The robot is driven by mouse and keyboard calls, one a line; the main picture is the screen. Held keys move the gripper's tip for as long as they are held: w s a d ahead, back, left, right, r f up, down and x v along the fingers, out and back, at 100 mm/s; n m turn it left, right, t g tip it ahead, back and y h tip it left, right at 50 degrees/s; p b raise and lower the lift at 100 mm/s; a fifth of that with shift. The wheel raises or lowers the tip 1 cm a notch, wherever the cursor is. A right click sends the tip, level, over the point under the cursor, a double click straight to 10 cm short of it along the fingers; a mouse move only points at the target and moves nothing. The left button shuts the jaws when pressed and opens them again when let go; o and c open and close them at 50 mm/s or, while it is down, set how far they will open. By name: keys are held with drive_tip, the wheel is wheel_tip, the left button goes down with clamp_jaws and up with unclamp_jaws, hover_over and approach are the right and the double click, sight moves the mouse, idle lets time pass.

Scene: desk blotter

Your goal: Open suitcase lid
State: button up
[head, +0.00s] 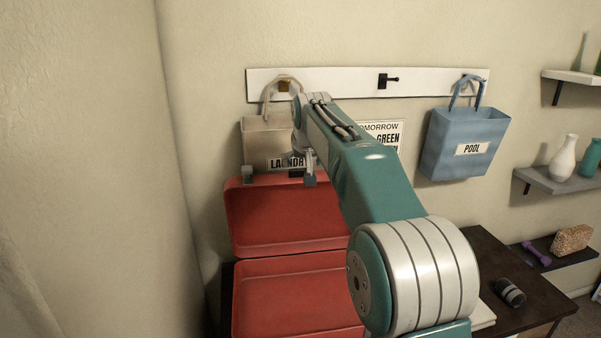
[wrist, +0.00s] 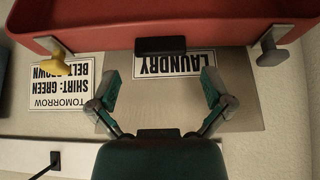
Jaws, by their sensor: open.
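The red suitcase stands open on a dark desk. Its lid (head: 285,215) is raised and leans back near the wall, above the red base (head: 300,295), whose visible inside looks empty. In the wrist view, the lid's edge (wrist: 220,25) crosses the top, with a black handle (wrist: 160,46), a yellow latch (wrist: 62,62) and a grey latch (wrist: 271,52). My gripper (wrist: 170,78) is open and empty, its fingers spread just beyond the handle. In the head view, my gripper (head: 304,168) is by the lid's top edge, partly hidden by my arm.
Behind the lid hangs a beige laundry bag (head: 258,145) on a white hook rail (head: 350,82). A note (head: 385,132) and a blue pool bag (head: 463,143) are to the right. Wall shelves (head: 565,180) stand further right. A dark cylinder (head: 510,291) lies on the desk (head: 492,250).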

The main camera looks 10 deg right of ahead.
drive_tip(key=v, duration=0.6)
drive_tip(key=shift+s+r, duration=0.1)
